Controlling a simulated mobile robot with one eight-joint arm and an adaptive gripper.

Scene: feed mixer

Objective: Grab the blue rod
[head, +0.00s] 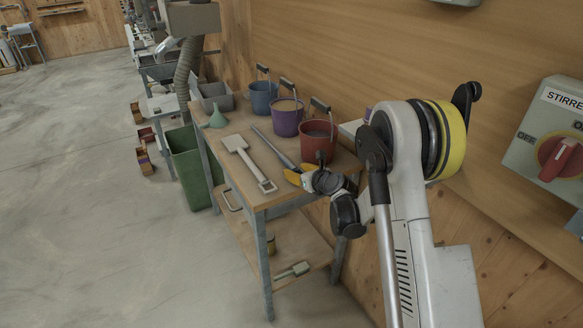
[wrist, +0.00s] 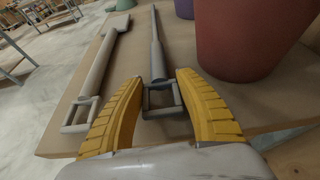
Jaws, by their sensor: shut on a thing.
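The blue rod (head: 273,147) looks grey-blue and lies on the wooden table, running away from me. In the wrist view the rod (wrist: 157,55) has a square loop handle at its near end. My gripper (head: 295,174) is at the table's near right edge, at that handle. In the wrist view the yellow fingers of my gripper (wrist: 161,82) stand on either side of the handle and are shut on it. The fingertips hide parts of the handle's sides.
A pale flat-bladed tool (head: 241,158) lies left of the rod. A red bucket (head: 318,143) stands close on the right, with a purple bucket (head: 286,120) and a blue bucket (head: 263,97) behind. A green bin (head: 190,165) stands left of the table (head: 232,182).

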